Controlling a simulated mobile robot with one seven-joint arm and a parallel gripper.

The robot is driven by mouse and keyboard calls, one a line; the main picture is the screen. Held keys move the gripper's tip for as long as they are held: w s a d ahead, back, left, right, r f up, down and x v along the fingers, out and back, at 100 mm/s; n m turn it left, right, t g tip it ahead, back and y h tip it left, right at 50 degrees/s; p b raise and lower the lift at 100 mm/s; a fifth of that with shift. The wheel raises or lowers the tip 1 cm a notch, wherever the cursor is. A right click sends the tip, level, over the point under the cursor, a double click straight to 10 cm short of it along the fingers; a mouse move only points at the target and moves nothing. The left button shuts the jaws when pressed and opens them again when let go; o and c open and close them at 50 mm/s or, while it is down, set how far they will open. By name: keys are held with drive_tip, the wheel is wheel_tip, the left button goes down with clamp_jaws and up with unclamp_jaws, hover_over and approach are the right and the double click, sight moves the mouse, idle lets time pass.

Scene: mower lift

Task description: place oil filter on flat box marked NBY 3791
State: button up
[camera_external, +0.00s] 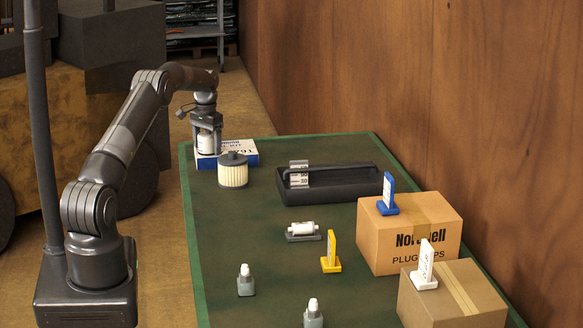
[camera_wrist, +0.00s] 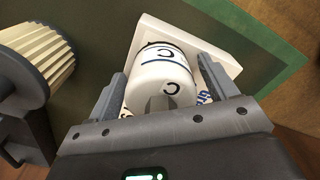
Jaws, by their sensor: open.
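The oil filter appears to be the white can (camera_external: 205,142) with a dark band and black letters; it also shows in the wrist view (camera_wrist: 162,78). It seems to stand upright on the left part of the flat white-and-blue box (camera_external: 239,153), whose print is partly hidden, with "791" legible. The box's white top also shows in the wrist view (camera_wrist: 150,30). My gripper (camera_external: 206,135) points down over the can. In the wrist view, my gripper's fingers (camera_wrist: 160,85) are open on either side of the can, with a visible gap on the right.
A cream pleated filter (camera_external: 233,171) stands just in front of the box. A dark tray (camera_external: 335,190) lies to the right. Two cartons (camera_external: 411,230) (camera_external: 455,300), small bottles (camera_external: 245,281) and upright tags (camera_external: 331,252) occupy the near table. The green mat's (camera_external: 270,260) left-middle is clear.

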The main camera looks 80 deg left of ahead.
wheel_tip(320, 180, up, 12)
drive_tip(key=shift+r, duration=0.15)
drive_tip(key=shift+w+d+r, duration=0.1)
drive_tip(key=shift+w, duration=0.05)
drive_tip(key=w+d+r+m, duration=0.1)
drive_tip(key=w+d+r, duration=0.7)
drive_tip(key=d, duration=0.1)
drive_tip(key=w+d+r+m+t, duration=0.15)
drive_tip(key=d+r, duration=0.25)
drive_tip(key=d, duration=0.6)
drive_tip(key=w+d+r+y, duration=0.15)
drive_tip(key=d+r, duration=0.25)
drive_tip(key=d, duration=0.5)
drive_tip(key=w+d+r+m+t, duration=0.1)
drive_tip(key=w+d+r, duration=0.25)
drive_tip(key=d, duration=0.65)
drive_tip(key=s+d+m+t, duration=0.1)
drive_tip(key=s+d, duration=0.4)
drive_tip(key=d, duration=0.6)
drive_tip(key=s+d+m+t, duration=0.1)
drive_tip(key=s+d, duration=0.4)
drive_tip(key=d, duration=0.5)
drive_tip(key=s+d+f+m, duration=0.1)
drive_tip(key=s+d+f, duration=0.3)
drive_tip(key=s+d, duration=0.2)
drive_tip(key=s+d+f+m+t+h, duration=0.1)
drive_tip(key=s+d+f, duration=0.3)
drive_tip(key=s, duration=0.3)
drive_tip(key=shift+d, duration=0.85)
